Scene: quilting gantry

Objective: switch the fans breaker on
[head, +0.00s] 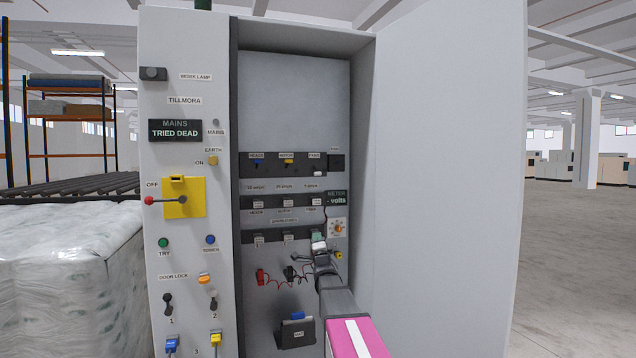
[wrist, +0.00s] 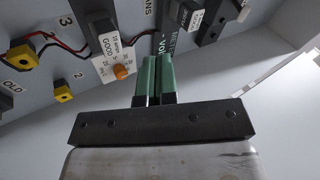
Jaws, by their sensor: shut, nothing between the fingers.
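I cannot tell there whether the fingertips touch the panel.
Red and black leads (head: 262,277) hang below. The open door (head: 440,180) stands to the right. A yellow isolator plate (head: 187,190) is on the left panel.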

